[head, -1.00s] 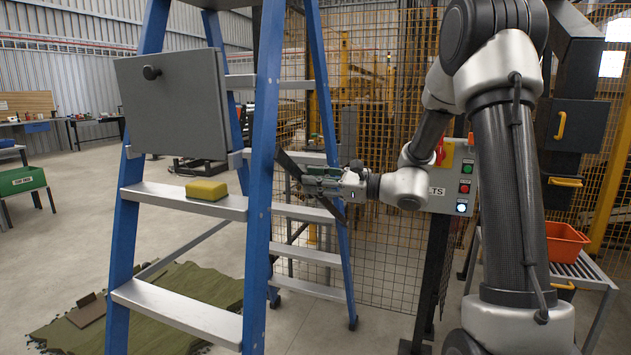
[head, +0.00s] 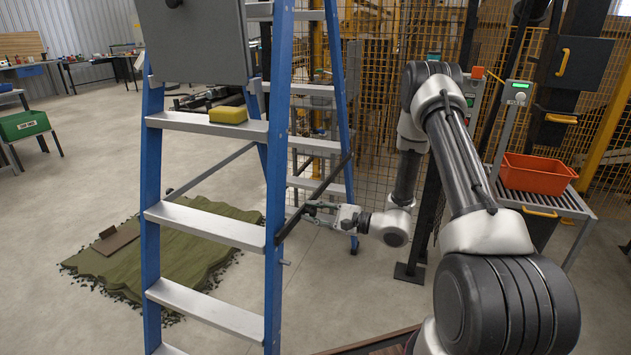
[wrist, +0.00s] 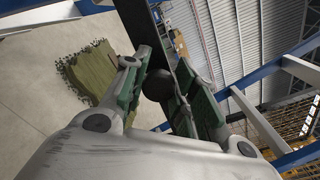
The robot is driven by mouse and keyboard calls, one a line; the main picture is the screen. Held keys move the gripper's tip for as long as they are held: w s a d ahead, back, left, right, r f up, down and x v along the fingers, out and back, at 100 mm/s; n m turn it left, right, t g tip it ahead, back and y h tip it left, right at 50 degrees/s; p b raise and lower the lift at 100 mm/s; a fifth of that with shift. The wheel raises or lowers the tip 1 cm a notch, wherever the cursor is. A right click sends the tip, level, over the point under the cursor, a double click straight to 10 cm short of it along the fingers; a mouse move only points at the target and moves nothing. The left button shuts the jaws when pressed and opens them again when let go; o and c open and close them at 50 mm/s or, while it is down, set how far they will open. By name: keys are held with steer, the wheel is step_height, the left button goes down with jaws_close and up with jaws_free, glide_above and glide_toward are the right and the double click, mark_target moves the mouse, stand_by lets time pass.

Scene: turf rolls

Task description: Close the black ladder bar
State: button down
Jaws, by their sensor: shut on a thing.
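The black ladder bar (head: 324,187) slants across the side of the blue stepladder (head: 277,150), from the front rail up to the rear rail in the head view. My gripper (head: 308,208) is shut on the bar, nearer its lower front end. In the wrist view the bar (wrist: 138,22) runs between the green-padded fingers of my gripper (wrist: 160,72), beside a round dark knob (wrist: 157,85). A small peg (head: 285,262) sticks out of the front rail just below the bar's end. I cannot tell whether that end touches the rail.
A yellow sponge (head: 228,115) lies on a ladder step below a grey panel (head: 197,42). Green turf (head: 160,258) lies on the floor behind the ladder. A mesh fence (head: 385,120) and an orange bin (head: 537,172) stand to the right. Open floor is at left.

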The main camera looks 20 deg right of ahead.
step_height(320, 180, down, 6)
steer(key=n, duration=0.1)
steer(key=shift+s+f, duration=0.2)
steer(key=shift+f, duration=0.05)
steer(key=c, duration=1.2)
jaws_free()
steer(key=shift+a+f, duration=0.1)
steer(key=shift+o, duration=0.4)
steer(key=shift+w, duration=0.1)
steer(key=v, duration=1.2)
